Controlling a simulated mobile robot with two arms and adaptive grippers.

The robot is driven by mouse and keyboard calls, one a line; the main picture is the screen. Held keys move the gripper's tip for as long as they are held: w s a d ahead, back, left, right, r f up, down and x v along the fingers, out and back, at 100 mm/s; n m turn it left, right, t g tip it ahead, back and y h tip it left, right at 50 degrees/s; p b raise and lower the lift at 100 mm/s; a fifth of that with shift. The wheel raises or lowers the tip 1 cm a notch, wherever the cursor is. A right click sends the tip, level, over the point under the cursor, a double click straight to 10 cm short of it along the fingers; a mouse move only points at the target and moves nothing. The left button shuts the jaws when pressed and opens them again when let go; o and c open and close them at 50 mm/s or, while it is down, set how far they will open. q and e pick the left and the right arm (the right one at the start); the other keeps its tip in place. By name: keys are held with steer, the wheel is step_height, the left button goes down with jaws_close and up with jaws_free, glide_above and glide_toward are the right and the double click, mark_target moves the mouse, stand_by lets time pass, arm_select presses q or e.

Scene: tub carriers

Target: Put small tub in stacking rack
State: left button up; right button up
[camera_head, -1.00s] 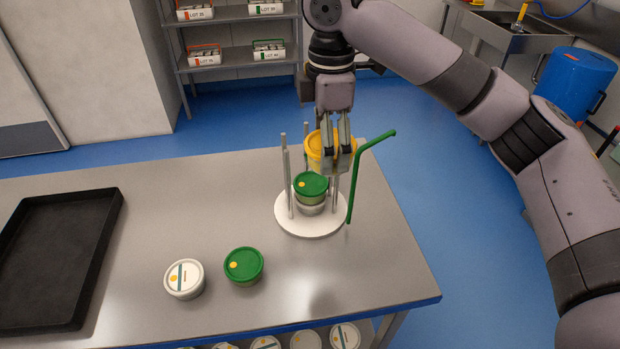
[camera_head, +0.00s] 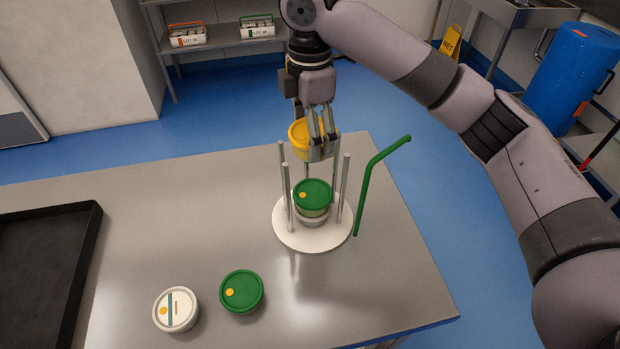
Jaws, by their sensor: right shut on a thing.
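The stacking rack (camera_head: 290,239) is a round white base with several upright metal rods and a bent green bar (camera_head: 371,180) at its right. Inside the rods a green-lidded tub (camera_head: 313,195) sits on top of a pale tub, of which only the lower side shows. My right gripper (camera_head: 322,150) is shut on a yellow tub (camera_head: 299,137), held above the rack near the rod tops, toward its far side. The fingers hide part of the yellow tub. My left gripper is not in view.
A white-lidded tub (camera_head: 175,310) and a green-lidded tub (camera_head: 241,292) stand on the steel table (camera_head: 170,230) at the front. A black tray (camera_head: 88,232) lies at the left. The table between tray and rack is clear.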

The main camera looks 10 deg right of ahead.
step_height(320, 180, down, 5)
steer(key=shift+d+r+p, duration=0.1)
steer(key=shift+r+p, duration=0.1)
steer(key=shift+p, duration=0.15)
step_height(320, 180, down, 5)
steer(key=shift+w+r+p, duration=0.15)
steer(key=shift+r+p, duration=0.05)
steer(key=shift+p, duration=0.1)
step_height(320, 180, down, 4)
steer(key=shift+r+p, duration=0.25)
steer(key=shift+p, duration=0.05)
steer(key=shift+f, duration=0.25)
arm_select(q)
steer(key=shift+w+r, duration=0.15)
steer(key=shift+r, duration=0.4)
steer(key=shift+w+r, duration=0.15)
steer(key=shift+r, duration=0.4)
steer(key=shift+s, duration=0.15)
arm_select(e)
steer(key=o, duration=1.4)
steer(key=shift+f, duration=0.1)
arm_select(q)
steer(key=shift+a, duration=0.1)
